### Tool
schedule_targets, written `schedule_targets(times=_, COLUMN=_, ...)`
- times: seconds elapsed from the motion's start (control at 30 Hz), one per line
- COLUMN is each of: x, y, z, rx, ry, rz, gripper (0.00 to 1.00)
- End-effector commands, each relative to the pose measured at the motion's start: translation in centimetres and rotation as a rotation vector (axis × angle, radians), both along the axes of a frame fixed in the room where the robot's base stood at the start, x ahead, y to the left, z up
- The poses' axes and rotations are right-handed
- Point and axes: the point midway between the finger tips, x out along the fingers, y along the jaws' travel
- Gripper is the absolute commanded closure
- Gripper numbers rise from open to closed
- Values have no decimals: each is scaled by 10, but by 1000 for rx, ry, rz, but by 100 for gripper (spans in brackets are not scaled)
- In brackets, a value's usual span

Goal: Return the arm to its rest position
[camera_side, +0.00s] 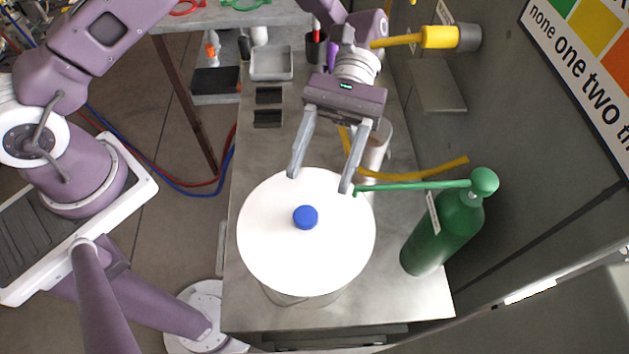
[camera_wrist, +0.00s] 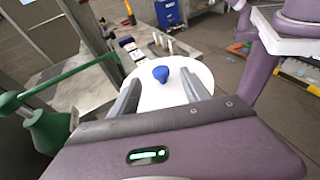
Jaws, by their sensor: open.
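My gripper (camera_side: 319,182) is open and empty. In the side view its two grey fingers hang over the far edge of a round white disc-topped thing (camera_side: 270,254). A blue cap (camera_side: 305,217) sits near the middle of the white top, nearer the camera than my fingertips and apart from them. In the wrist view my gripper (camera_wrist: 163,92) shows both fingers spread apart. The blue cap (camera_wrist: 161,74) shows between and beyond them, on the white top (camera_wrist: 176,95). The exact height of my fingers above the top is hard to tell.
A green bottle (camera_side: 446,232) with a green handle (camera_side: 415,186) stands close on the right. A yellow hose (camera_side: 415,172) and a yellow-handled valve (camera_side: 437,38) lie near the right wall. Small trays (camera_side: 271,63) sit at the back of the metal bench (camera_side: 400,303).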

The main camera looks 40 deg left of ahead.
Motion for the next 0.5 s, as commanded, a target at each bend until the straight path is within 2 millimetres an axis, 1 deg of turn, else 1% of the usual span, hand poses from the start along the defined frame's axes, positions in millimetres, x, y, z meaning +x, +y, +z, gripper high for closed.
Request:
schedule_targets(times=0.37, x=0, y=0, z=0, rx=0, ry=0, rz=0, gripper=45)
schedule_targets(times=0.43, x=0, y=2, z=4, rx=1, ry=-23, rz=-2, gripper=45)
schedule_targets(times=0.47, x=0, y=4, z=9, rx=3, ry=-50, rz=-4, gripper=45)
schedule_targets(times=0.5, x=1, y=10, z=18, rx=6, ry=-107, rz=-9, gripper=45)
